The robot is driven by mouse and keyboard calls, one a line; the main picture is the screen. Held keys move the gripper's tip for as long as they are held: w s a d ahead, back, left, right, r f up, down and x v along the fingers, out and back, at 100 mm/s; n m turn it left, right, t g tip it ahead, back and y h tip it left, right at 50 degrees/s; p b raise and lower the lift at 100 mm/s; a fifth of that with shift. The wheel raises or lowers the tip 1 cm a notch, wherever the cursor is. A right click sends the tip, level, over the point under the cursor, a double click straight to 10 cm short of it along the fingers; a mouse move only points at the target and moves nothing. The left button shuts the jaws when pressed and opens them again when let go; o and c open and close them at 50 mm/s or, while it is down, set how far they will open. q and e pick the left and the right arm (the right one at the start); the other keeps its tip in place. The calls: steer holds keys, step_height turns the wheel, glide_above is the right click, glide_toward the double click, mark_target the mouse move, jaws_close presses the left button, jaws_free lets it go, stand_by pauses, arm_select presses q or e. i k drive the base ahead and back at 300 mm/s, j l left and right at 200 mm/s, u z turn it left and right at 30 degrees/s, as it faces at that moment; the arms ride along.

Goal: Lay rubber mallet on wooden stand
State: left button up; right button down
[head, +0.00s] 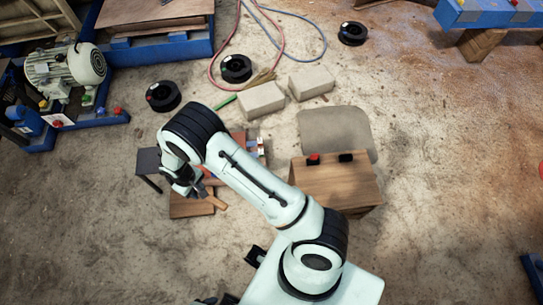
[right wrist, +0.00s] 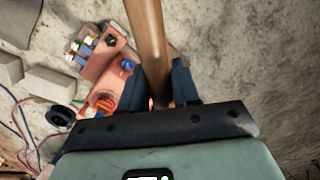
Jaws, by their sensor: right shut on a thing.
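My right gripper (head: 196,188) is shut on the wooden handle of the rubber mallet (head: 215,200). In the right wrist view, the long brown handle (right wrist: 147,40) runs up from between the fingers (right wrist: 160,92) and out of the top edge. The mallet's head is not visible in either view. A wooden block-like stand (head: 337,188) is to the right of my right arm, with a small red and a small black item on its top. My right gripper and the mallet are well to its left. My left gripper is not clearly in view.
A brown wooden surface (head: 188,208) is below my right gripper, beside a dark plate (head: 148,162). A reddish tool tray (right wrist: 104,78) is partly hidden behind my arm in the head view. Pale blocks (head: 262,99) and black spools (head: 236,68) lie beyond.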

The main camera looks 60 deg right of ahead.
mark_target(337, 192)
steer(key=k+u, duration=0.1)
steer(key=k, duration=0.3)
steer(key=k+j, duration=0.2)
steer(key=k, duration=0.25)
steer(key=k+l+u, duration=0.1)
steer(key=k, duration=0.3)
steer(key=k+l+u, duration=0.1)
steer(key=k+l, duration=0.45)
steer(key=k+l+u, duration=0.15)
steer(key=l, duration=0.35)
steer(key=k+l, duration=0.1)
steer(key=l, duration=0.65)
